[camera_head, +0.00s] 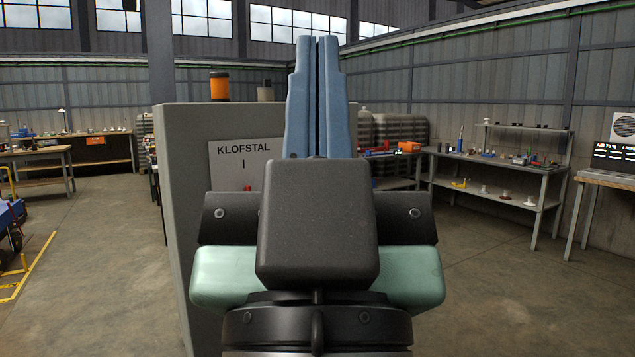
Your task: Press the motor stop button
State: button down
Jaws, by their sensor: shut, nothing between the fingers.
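My gripper (318,42) is in the middle of the view, with its two blue fingers pointing up and shut together, nothing between them. Behind it stands a grey cabinet (185,190) with a pale plate (228,158) reading "KLOFSTAL I". A small red spot (247,189) shows just under the lettering, at the edge of my gripper's body. I cannot tell what it is. No button marked motor stop can be made out. My gripper hides much of the cabinet's front, and I cannot tell whether it touches the cabinet.
An orange lamp (219,86) stands on top of the cabinet. Workbenches with small parts stand at the left (38,158) and right (502,172). A table with a display (612,155) is at the right edge. The floor (500,300) at the right front is clear.

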notch_tip(320, 180, up, 17)
jog(key=p, duration=1.4)
jog(key=shift+f, duration=0.1)
jog(key=shift+w, duration=0.1)
